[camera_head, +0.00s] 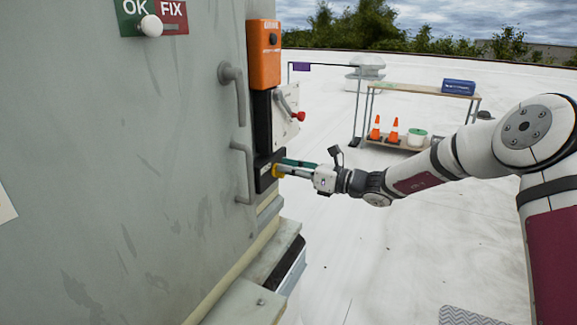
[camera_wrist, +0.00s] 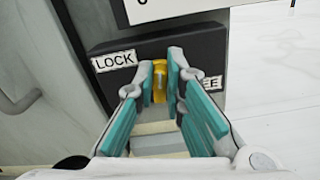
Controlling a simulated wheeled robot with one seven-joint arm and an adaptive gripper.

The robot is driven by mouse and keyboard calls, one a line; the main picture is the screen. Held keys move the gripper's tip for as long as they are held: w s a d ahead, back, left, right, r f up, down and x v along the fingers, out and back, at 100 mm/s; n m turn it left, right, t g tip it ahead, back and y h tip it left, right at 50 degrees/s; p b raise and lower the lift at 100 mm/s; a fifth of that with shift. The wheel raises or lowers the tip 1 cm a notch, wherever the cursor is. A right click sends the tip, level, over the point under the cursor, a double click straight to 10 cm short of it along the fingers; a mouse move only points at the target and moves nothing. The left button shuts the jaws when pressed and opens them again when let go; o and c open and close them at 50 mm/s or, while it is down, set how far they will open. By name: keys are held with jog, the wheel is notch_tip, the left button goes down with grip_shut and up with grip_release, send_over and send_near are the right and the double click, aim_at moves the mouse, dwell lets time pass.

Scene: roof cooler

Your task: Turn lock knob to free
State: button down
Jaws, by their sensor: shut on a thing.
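The lock knob (camera_wrist: 159,82) is yellow and sits on a black panel (camera_wrist: 212,50) on the side of the grey cooler cabinet. A LOCK label (camera_wrist: 114,61) is left of the knob, and a label partly hidden by my finger, with "EE" showing, is to its right. The knob stands upright between the two labels. My gripper (camera_wrist: 160,78) is shut on the knob, with a teal-padded finger on each side. In the head view, the knob (camera_head: 276,171) shows as a small yellow spot at the tip of my gripper (camera_head: 284,170).
An orange box (camera_head: 264,55) and a lever with a red end (camera_head: 299,116) are above the panel. Two grey handles (camera_head: 240,95) stick out from the cabinet. A cart (camera_head: 425,90) with cones stands behind on the white roof. The roof floor is mostly clear.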

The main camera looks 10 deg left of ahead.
jog(key=shift+w+d+f+m+p, duration=0.1)
jog(key=shift+w+f+m+p, duration=0.3)
jog(key=shift+m, duration=2.1)
jog(key=shift+s+d+f+m+p, duration=0.1)
jog(key=shift+m+p, duration=0.5)
jog(key=shift+m, duration=1.9)
jog(key=shift+w+d+f+m+p, duration=0.1)
jog(key=shift+w+f+m+p, duration=0.3)
jog(key=shift+m, duration=2.1)
jog(key=shift+s+r, duration=0.15)
jog(key=c, duration=1.7)
grip_release()
jog(key=shift+o, duration=0.2)
jog(key=v, duration=1.2)
jog(key=shift+r, duration=0.1)
